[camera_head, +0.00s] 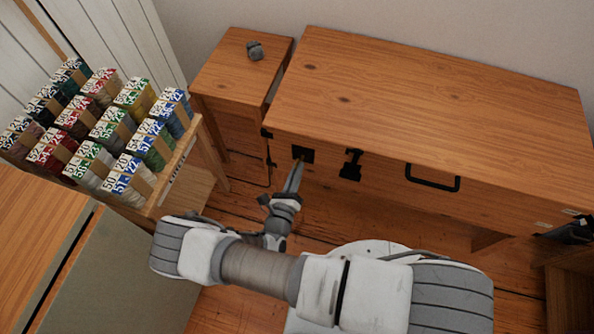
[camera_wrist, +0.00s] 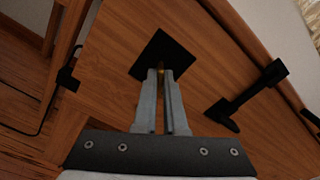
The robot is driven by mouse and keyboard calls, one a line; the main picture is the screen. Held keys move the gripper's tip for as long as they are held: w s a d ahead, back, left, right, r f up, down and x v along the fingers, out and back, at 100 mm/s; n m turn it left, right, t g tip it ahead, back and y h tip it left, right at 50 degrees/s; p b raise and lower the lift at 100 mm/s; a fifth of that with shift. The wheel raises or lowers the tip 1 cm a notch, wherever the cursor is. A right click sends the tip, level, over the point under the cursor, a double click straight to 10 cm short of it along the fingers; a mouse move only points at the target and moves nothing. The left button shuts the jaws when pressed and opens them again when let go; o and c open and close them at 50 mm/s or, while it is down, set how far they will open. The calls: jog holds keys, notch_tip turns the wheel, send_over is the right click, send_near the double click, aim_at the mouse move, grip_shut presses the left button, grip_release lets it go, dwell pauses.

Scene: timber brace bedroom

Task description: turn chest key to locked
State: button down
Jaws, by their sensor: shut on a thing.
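The wooden chest (camera_head: 430,95) stands against the wall, with a black square lock plate (camera_head: 303,153) on its front near the left end. The plate also shows in the wrist view (camera_wrist: 165,53). My gripper (camera_head: 295,168) reaches up to the plate from the front. In the wrist view its two fingers (camera_wrist: 162,75) are nearly together, shut on a small brass-coloured key (camera_wrist: 161,68) at the plate. Most of the key is hidden between the fingertips, and I cannot tell its turned angle.
A black latch (camera_head: 351,164) and a black handle (camera_head: 432,178) are on the chest front, right of the plate. A small wooden table (camera_head: 228,75) with a grey object (camera_head: 255,50) stands left of the chest. A rack (camera_head: 184,150) of numbered yarn bundles is at the left.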

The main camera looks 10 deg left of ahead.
jog(key=n, duration=0.3)
jog(key=n+b, duration=0.1)
jog(key=n, duration=0.3)
jog(key=n+b, duration=0.1)
jog(key=n, duration=0.3)
jog(key=shift+f, duration=0.25)
jog(key=shift+n, duration=0.3)
jog(key=c, duration=1)
grip_release()
jog(key=shift+s+a, duration=0.1)
jog(key=s+p, duration=0.1)
jog(key=s, duration=0.4)
jog(key=s+a+p, duration=0.1)
jog(key=s, duration=1.1)
jog(key=shift+s+a+p, duration=0.1)
jog(key=shift+a+p, duration=0.05)
jog(key=shift+p, duration=0.25)
